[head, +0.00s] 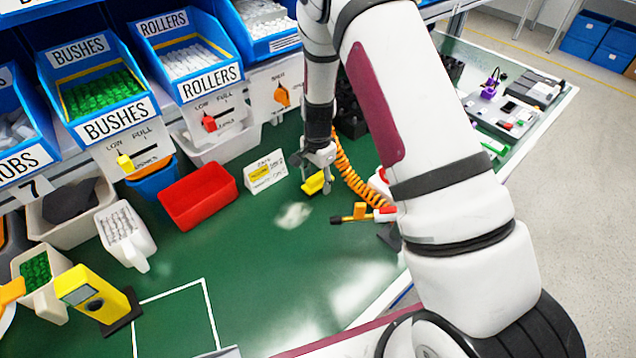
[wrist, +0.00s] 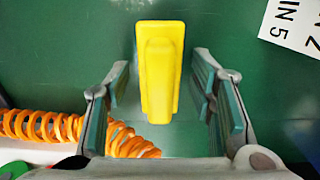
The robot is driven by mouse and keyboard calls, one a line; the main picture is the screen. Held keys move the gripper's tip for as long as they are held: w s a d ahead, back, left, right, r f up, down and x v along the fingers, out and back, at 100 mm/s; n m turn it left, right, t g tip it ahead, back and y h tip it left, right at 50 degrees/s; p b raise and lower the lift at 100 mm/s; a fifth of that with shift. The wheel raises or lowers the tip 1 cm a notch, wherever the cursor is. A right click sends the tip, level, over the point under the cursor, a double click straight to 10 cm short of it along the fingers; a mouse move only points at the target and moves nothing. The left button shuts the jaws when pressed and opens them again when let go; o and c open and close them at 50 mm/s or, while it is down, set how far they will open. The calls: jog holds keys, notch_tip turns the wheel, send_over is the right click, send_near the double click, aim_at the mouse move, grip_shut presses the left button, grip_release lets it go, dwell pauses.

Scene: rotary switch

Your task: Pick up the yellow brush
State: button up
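The yellow brush (head: 315,183) lies on the green table, below the end of my arm in the head view. In the wrist view the yellow brush (wrist: 160,70) is upright in the picture, with its lower part between my fingers. My gripper (wrist: 162,90) is open, with a finger on each side of the brush and a visible gap on both sides. In the head view my gripper (head: 318,172) is just at the brush and partly hides it. I cannot tell the exact height of the fingertips above the table.
An orange coiled hose (head: 350,175) runs close beside the gripper. A small sign (head: 265,172) stands to the left, with a red bin (head: 198,196) beyond it. Labelled blue bins (head: 92,85) line the back. The green table (head: 255,270) is clear in front.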

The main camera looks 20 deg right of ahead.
aim_at(316, 176)
jog(key=c, duration=0.9)
jog(key=shift+c, duration=0.2)
jog(key=shift+w+r, duration=0.1)
jog(key=shift+r, duration=0.35)
jog(key=r, duration=0.2)
jog(key=shift+a+r+b, duration=0.3)
jog(key=shift+a+r, duration=0.05)
jog(key=shift+r, duration=0.05)
jog(key=s+a, duration=0.2)
jog(key=a, duration=0.3)
jog(key=s+a, duration=0.2)
jog(key=a, duration=0.3)
jog(key=s+a, duration=0.3)
jog(key=a, duration=0.3)
jog(key=shift+f+b, duration=0.1)
jog(key=shift+b, duration=0.3)
